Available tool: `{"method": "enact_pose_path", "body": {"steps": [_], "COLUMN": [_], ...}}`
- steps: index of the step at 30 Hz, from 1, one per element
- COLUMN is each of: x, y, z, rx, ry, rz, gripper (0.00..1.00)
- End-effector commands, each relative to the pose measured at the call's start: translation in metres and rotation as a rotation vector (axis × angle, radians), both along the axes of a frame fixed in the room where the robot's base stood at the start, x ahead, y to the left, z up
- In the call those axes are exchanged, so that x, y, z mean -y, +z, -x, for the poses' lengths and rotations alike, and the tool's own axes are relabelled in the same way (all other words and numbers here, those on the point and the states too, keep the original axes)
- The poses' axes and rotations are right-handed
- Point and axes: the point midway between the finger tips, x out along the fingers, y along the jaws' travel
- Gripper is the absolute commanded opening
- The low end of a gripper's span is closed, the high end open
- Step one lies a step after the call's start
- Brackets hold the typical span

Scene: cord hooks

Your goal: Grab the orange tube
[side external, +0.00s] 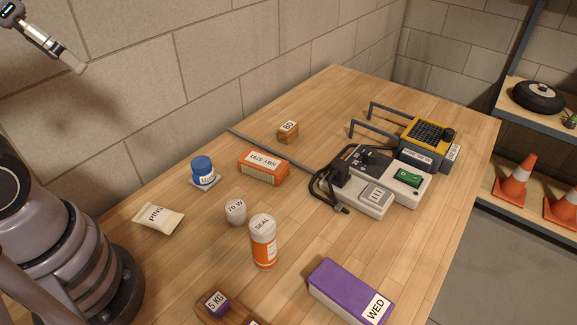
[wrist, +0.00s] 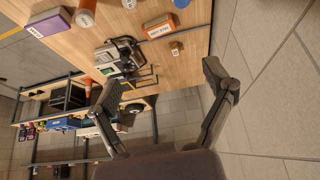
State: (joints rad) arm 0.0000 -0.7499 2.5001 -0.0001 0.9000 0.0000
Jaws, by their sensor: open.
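The orange tube (side external: 264,250) stands upright on the wooden table, with a white cap and a label reading SEAL. In the wrist view the orange tube (wrist: 87,9) is at the top edge, partly cut off. My gripper (wrist: 160,83) is open and empty, its two dark fingers spread wide. It is well apart from the tube, which is outside the space between the fingers.
A block wall (side external: 190,80) borders the table.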

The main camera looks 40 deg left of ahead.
Motion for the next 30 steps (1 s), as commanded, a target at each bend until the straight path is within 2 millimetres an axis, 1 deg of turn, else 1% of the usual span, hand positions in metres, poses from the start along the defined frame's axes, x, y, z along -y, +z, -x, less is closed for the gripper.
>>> {"method": "enact_pose_path", "body": {"steps": [5,8,10,14,15,20,26,30], "x": [0.001,0.005,0.012,0.032,0.038,0.065,0.096,0.113], "y": [-0.001,-0.008,-0.018,-0.044,-0.053,-0.085,-0.126,-0.161], "z": [-0.001,-0.005,-0.011,-0.023,-0.027,-0.044,-0.069,-0.089], "rx": [-0.009,-0.075,-0.166,-0.404,-0.482,-0.767,-1.076,-1.251], "ry": [0.000,0.004,0.010,0.032,0.045,0.104,0.223,0.344], "rz": [0.004,0.035,0.079,0.215,0.263,0.472,0.761,0.976], "gripper": [0.82,0.82,0.82,0.82,0.82,0.82,0.82,0.82]}}
